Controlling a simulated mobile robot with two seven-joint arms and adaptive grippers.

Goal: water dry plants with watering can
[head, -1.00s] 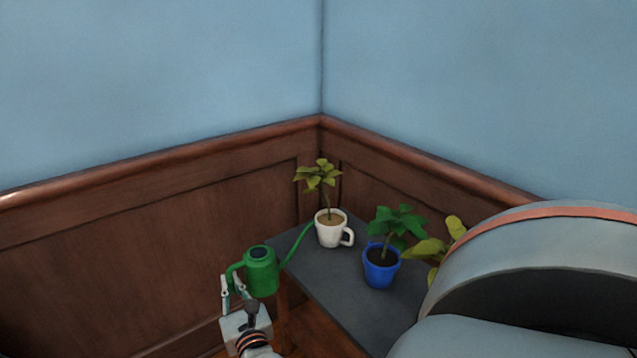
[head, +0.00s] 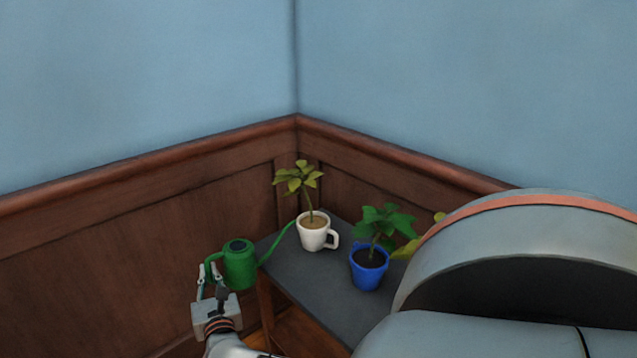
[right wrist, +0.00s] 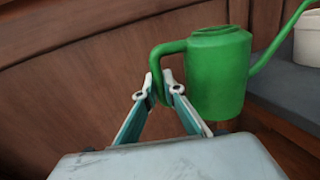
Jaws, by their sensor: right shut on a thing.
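The green watering can (head: 240,265) hangs upright in the air left of the dark table, its spout reaching up toward the white mug. It also shows in the right wrist view (right wrist: 219,75). My right gripper (head: 209,280) is shut on the can's handle, and its fingertips (right wrist: 160,82) close around the handle in the wrist view. A white mug (head: 309,238) on the table holds pale brown soil and a yellowish-green plant (head: 298,180). A blue pot (head: 367,274) holds dark soil and a deep green plant (head: 379,223). A yellowish plant (head: 405,249) is mostly hidden by my arm. My left gripper is not visible.
The dark grey table (head: 318,279) stands in the corner against brown wood panelling (head: 130,270). My own large arm link blocks the lower right. The near tabletop and the air above the pots look free.

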